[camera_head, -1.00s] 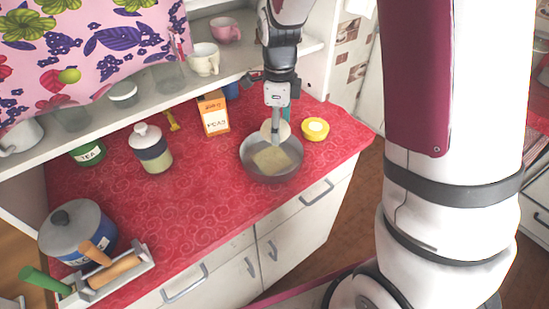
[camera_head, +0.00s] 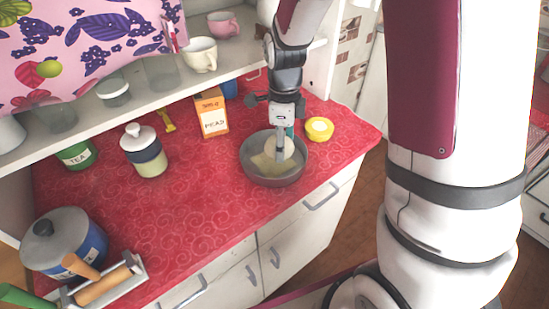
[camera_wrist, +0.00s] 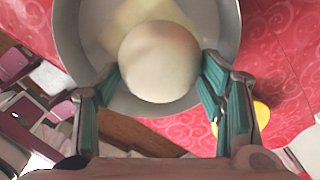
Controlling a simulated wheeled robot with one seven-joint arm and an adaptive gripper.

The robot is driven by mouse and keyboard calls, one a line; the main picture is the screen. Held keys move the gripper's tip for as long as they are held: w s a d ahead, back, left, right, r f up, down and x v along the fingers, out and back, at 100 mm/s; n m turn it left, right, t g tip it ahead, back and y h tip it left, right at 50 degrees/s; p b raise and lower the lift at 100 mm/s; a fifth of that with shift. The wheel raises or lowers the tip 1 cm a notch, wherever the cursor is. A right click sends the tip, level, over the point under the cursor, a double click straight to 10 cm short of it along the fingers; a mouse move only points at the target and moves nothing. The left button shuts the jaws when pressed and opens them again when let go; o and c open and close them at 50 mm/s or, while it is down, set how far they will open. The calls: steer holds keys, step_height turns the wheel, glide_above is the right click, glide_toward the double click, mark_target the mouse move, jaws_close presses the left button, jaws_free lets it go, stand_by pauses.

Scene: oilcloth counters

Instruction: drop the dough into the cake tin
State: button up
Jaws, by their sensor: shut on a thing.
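The dough (camera_head: 285,147) is a pale, round ball. My gripper (camera_wrist: 160,75) is shut on it, with a green-padded finger on each side, and the dough also shows in the wrist view (camera_wrist: 160,60). The cake tin (camera_head: 288,180) is a round grey pan on the red counter near its right end. Its rim and wall also show in the wrist view (camera_wrist: 228,30). The dough is over the tin's opening, at about rim height in the head view. I cannot tell whether it touches the tin. A flat pale-yellow piece (camera_head: 262,163) lies in the tin, partly hidden by the dough.
A yellow-lidded round container (camera_head: 319,129) stands right of the tin. An orange carton (camera_head: 212,115) stands behind it to the left. The counter's (camera_head: 195,205) middle is clear.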

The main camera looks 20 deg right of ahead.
steer(key=o, duration=1.3)
steer(key=shift+o, duration=0.2)
steer(key=shift+r, duration=0.1)
step_height(320, 180, up, 12)
